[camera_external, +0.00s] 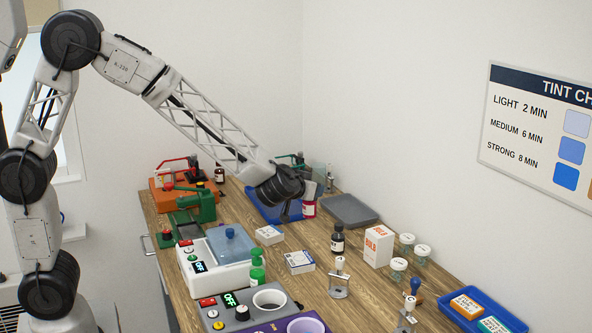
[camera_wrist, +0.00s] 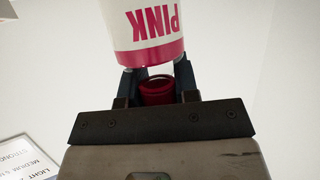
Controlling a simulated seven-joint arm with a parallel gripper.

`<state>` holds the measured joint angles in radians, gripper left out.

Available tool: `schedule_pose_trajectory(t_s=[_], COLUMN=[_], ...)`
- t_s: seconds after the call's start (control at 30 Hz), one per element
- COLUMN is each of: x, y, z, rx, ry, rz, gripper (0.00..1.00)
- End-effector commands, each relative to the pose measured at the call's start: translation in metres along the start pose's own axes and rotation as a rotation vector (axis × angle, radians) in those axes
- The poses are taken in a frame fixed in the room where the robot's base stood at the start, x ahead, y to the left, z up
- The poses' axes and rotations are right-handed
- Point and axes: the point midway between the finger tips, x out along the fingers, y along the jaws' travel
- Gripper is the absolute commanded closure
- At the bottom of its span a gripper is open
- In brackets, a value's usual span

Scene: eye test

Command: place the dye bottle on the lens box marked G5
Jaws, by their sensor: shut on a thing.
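My gripper (camera_external: 288,210) is over the far part of the wooden bench, shut on a dye bottle (camera_external: 309,209) with a white and red label. In the wrist view my gripper (camera_wrist: 156,78) has its fingers either side of the bottle's neck and red cap; the dye bottle (camera_wrist: 148,28) reads PINK, upside down in the picture. Two small white lens boxes stand apart on the bench: a farther box (camera_external: 270,235) and a nearer box (camera_external: 299,262). Their marks are too small to read. I cannot tell whether the bottle touches anything below.
A blue tray (camera_external: 262,213) and a grey tray (camera_external: 350,210) are near my gripper. A dark bottle (camera_external: 338,241), a BULB box (camera_external: 379,246) and jars (camera_external: 398,268) stand to the right. A white machine (camera_external: 216,258) and green pump bottle (camera_external: 257,267) stand left of the boxes.

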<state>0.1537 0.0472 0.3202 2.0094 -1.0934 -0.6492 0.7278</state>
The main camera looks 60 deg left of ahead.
Motion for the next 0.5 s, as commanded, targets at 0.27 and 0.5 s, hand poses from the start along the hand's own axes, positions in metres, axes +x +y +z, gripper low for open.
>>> schedule_pose_trajectory(t_s=[0.27,0.5], x=[-0.035,-0.075], y=[0.020,0.032], z=[-0.001,0.007], rx=[-0.053,-0.109], ry=[0.000,-0.001], rz=[-0.123,-0.261], gripper=[0.98,0.98])
